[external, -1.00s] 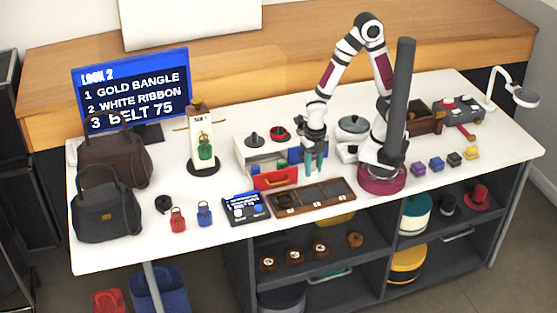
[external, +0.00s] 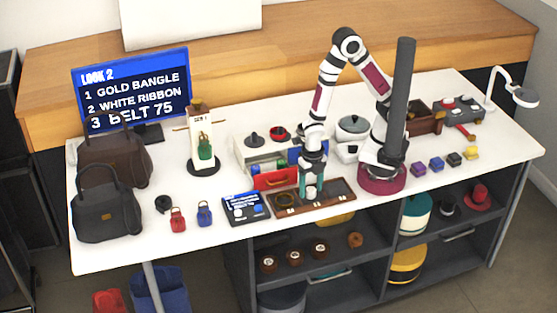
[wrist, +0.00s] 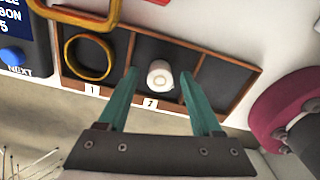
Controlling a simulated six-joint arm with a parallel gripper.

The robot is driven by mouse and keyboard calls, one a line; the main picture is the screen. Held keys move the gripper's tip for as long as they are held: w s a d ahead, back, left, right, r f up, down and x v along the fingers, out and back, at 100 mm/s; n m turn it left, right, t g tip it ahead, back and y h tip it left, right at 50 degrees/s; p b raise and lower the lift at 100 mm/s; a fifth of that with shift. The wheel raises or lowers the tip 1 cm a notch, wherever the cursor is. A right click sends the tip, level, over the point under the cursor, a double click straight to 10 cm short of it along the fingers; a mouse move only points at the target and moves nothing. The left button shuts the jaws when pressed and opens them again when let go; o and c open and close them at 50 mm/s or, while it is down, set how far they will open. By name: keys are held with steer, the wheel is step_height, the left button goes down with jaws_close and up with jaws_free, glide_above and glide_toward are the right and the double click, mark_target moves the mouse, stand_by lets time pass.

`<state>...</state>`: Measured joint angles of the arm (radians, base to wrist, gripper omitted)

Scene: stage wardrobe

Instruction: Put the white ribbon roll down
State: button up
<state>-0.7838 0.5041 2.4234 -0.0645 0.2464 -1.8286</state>
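The white ribbon roll (wrist: 160,74) is in the middle compartment, marked 2, of the brown three-part tray (wrist: 196,72). The tray also shows in the external view (external: 343,186). My gripper (wrist: 158,73) is over that compartment with its teal fingers on either side of the roll. A gap shows between each finger and the roll, so the gripper is open and not holding it. A gold bangle (wrist: 71,57) lies in the left compartment, marked 1.
The right compartment is empty. The blue-screened panel (external: 246,208) stands left of the tray. A red-fronted drawer (external: 275,179) is just behind the tray. My magenta base ring is to the right. The white table's front edge runs close before the tray.

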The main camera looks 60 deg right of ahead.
mark_target(311, 189)
step_height(311, 189, up, 12)
steer(key=s+d+r+m, duration=0.2)
steer(key=d+m, duration=0.3)
steer(key=m, duration=0.6)
steer(key=s+d+r+m+y, duration=0.1)
steer(key=d+r+m, duration=0.2)
steer(key=m, duration=0.9)
steer(key=s+d+r+m, duration=0.2)
steer(key=d+m, duration=0.5)
steer(key=m, duration=0.4)
steer(key=shift+s+r+m+y, duration=0.3)
steer(key=shift+r+m+y, duration=0.1)
steer(key=shift+r, duration=0.2)
